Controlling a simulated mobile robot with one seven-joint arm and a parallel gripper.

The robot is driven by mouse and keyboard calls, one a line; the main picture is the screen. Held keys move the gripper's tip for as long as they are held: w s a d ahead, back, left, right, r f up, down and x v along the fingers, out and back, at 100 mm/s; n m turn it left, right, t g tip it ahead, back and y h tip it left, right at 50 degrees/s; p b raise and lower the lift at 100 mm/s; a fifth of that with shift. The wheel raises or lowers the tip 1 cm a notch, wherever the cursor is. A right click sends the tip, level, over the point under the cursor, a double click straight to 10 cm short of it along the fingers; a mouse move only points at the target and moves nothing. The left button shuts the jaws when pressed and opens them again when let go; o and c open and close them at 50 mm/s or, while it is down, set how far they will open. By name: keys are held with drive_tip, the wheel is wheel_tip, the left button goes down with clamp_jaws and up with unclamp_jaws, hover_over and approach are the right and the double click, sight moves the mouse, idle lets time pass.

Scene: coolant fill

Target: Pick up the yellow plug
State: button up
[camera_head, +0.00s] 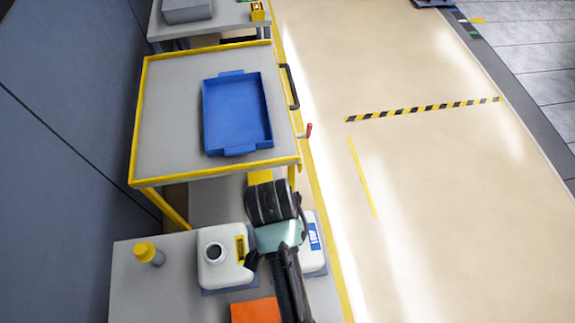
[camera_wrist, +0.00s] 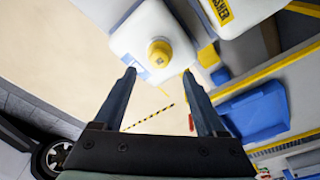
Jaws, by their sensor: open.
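A yellow cap-like plug (camera_wrist: 160,53) sits on top of a white canister (camera_wrist: 125,38) in the wrist view. My gripper (camera_wrist: 158,74) is open, with its two dark fingers apart. In the picture the plug lies between and just beyond the fingertips; nothing is held, and I cannot tell the remaining distance. In the head view my arm hides the top of this canister (camera_head: 314,238), which has a blue label, and the plug on it. Another yellow-topped piece (camera_head: 144,251) with a grey lower part stands on the bench at the left.
A second white canister (camera_head: 213,272) with a dark open mouth and yellow label stands left of my arm; it also shows in the wrist view (camera_wrist: 240,12). An orange item (camera_head: 254,311) lies in front. Behind is a yellow-edged cart (camera_head: 165,100) with a blue tray (camera_head: 237,148).

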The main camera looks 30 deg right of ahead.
drive_tip(key=shift+w+d+f+p, duration=0.15)
drive_tip(key=shift+f+p, duration=0.3)
drive_tip(key=shift+f, duration=1.05)
drive_tip(key=shift+d+f+p, duration=0.15)
drive_tip(key=shift+f+p, duration=0.25)
drive_tip(key=shift+f, duration=1.1)
clamp_jaws()
